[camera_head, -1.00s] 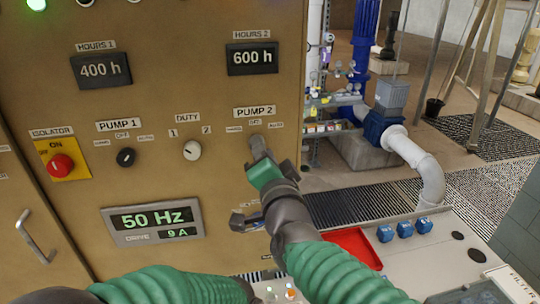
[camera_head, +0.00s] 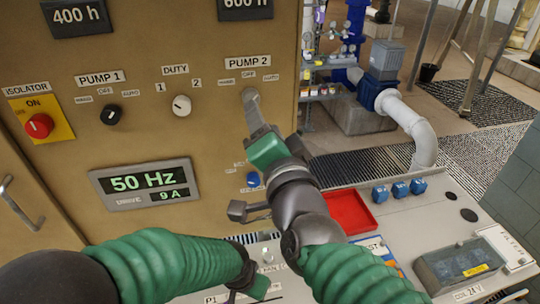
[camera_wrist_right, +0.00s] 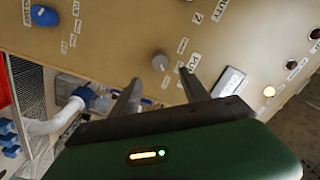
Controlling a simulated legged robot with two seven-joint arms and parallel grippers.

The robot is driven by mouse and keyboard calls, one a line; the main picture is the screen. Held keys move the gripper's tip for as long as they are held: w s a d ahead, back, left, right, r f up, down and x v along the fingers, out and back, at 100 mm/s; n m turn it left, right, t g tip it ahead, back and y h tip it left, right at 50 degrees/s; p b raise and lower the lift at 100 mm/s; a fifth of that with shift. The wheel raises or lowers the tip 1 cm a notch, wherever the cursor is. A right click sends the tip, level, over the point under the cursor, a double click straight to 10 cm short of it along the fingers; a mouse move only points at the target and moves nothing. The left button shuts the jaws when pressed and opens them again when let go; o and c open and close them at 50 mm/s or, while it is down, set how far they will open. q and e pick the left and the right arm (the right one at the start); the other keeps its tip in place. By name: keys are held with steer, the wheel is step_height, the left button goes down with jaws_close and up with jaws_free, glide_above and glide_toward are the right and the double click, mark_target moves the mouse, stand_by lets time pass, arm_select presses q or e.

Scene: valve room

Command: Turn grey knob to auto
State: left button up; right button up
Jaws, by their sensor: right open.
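The grey knob (camera_wrist_right: 160,62) shows on the tan panel in the right wrist view, beside the PUMP 2 label. My right gripper (camera_wrist_right: 160,77) is open and empty, with the knob between and just ahead of its fingertips. I see no clear contact. In the head view the right gripper (camera_head: 251,100) points at the panel below the PUMP 2 label (camera_head: 249,62) and largely covers the knob, so its setting is unclear. A small AUTO label (camera_head: 271,77) sits to the right. My left gripper (camera_head: 258,286) is low at the bottom, its fingers not clearly visible.
To the left are a white DUTY knob (camera_head: 181,105), a black PUMP 1 knob (camera_head: 110,115) and a red isolator knob (camera_head: 38,126). A blue knob (camera_head: 253,178) is below. A console with a red tray (camera_head: 350,212) stands in front at the right.

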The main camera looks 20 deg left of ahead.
arm_select(q)
steer(key=shift+a+f+b, duration=0.2)
steer(key=shift+f+b, duration=0.2)
steer(key=shift+f, duration=0.2)
steer(key=shift+a+f+b, duration=0.2)
steer(key=shift+f+b, duration=0.15)
steer(key=shift+f, duration=0.25)
arm_select(e)
steer(key=s+a+v, duration=0.1)
steer(key=v, duration=0.6)
steer(key=shift+s+d+f, duration=0.15)
steer(key=shift+s+f, duration=0.05)
steer(key=shift+f, duration=0.05)
